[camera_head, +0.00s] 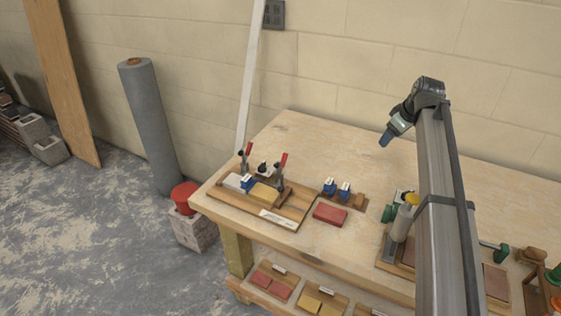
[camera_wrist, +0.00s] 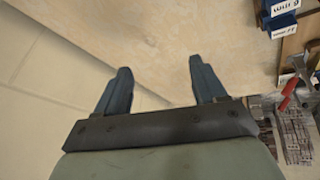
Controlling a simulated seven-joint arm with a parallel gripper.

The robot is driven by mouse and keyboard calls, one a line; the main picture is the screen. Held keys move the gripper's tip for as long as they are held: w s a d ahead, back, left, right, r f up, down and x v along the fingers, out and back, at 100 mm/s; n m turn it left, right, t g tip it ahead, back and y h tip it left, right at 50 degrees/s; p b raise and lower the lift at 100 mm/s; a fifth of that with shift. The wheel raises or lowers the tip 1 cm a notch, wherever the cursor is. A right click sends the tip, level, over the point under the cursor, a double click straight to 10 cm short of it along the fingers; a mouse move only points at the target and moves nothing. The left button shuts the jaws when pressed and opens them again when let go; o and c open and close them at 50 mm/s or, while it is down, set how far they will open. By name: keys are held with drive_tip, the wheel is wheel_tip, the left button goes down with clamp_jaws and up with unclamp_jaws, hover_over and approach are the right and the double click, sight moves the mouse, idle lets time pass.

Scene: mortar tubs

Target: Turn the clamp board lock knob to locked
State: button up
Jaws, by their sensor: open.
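The clamp board (camera_head: 289,211) lies on the left end of the workbench, with two red-handled clamps upright on it.
A wooden holder with blue pieces (camera_head: 337,189) and a red block (camera_head: 330,214) sit right of the board. My arm covers part of the bench's right side, where a tube with a yellow top (camera_head: 402,220) stands. The bench's back middle (camera_head: 330,145) is clear.

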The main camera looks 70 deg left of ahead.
drive_tip(key=s+a+r+n+g, duration=0.1)
drive_tip(key=s+a, duration=0.2)
drive_tip(key=s, duration=0.7)
drive_tip(key=s+a+n+g, duration=0.15)
drive_tip(key=s+a, duration=0.25)
drive_tip(key=s, duration=0.6)
drive_tip(key=n+g+h, duration=0.1)
drive_tip(key=n+h, duration=0.1)
drive_tip(key=n, duration=0.1)
approach(262, 164)
drive_tip(key=shift+m, duration=0.25)
drive_tip(key=x, duration=0.8)
drive_tip(key=shift+a+f, duration=0.15)
drive_tip(key=shift+f, duration=0.15)
drive_tip(key=shift+c, duration=0.4)
drive_tip(key=c, duration=1)
